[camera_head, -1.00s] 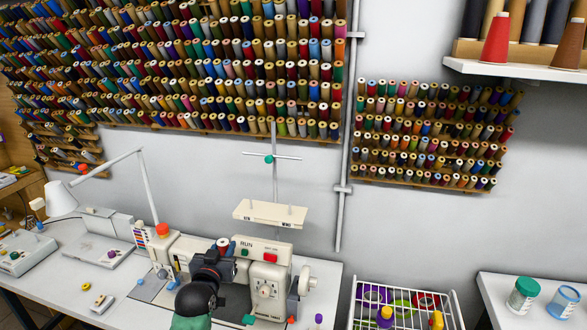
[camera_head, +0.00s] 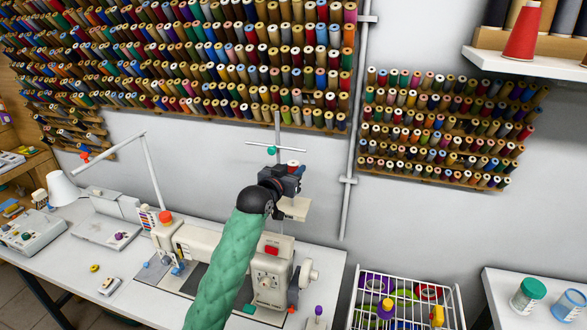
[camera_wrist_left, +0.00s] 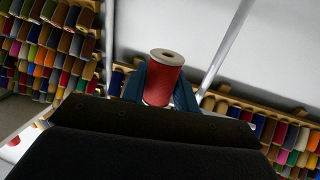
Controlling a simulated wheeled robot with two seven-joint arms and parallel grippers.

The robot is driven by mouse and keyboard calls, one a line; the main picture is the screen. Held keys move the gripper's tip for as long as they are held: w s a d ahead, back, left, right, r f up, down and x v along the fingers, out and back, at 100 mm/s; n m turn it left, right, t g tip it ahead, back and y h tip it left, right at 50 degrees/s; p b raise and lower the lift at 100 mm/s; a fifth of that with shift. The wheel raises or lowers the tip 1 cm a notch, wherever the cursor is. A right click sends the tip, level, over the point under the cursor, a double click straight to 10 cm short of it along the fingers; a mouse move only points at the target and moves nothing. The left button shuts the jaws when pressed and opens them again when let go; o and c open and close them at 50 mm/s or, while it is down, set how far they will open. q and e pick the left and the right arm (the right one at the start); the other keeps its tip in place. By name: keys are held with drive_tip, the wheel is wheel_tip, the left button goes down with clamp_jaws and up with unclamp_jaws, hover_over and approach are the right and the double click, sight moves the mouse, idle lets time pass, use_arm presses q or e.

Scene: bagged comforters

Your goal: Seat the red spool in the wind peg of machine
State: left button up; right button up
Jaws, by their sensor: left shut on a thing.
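My left gripper (camera_head: 291,172) is shut on the red spool (camera_wrist_left: 163,84). In the wrist view the spool stands up between the two dark fingers, its pale, holed end showing. In the head view only a little of the spool (camera_head: 293,163) shows at the fingertips. The gripper is in front of the cream spool shelf (camera_head: 297,210) above the sewing machine (camera_head: 271,272) and hides most of it. The wind peg is hidden in the head view, so I cannot tell how far the spool is from it. My right gripper is not in view.
The thin metal thread stand (camera_head: 278,132) rises behind the gripper. A wall rack of spools (camera_head: 200,60) fills the back. A white lamp (camera_head: 64,190) stands at the left. A wire basket (camera_head: 405,308) is at the lower right.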

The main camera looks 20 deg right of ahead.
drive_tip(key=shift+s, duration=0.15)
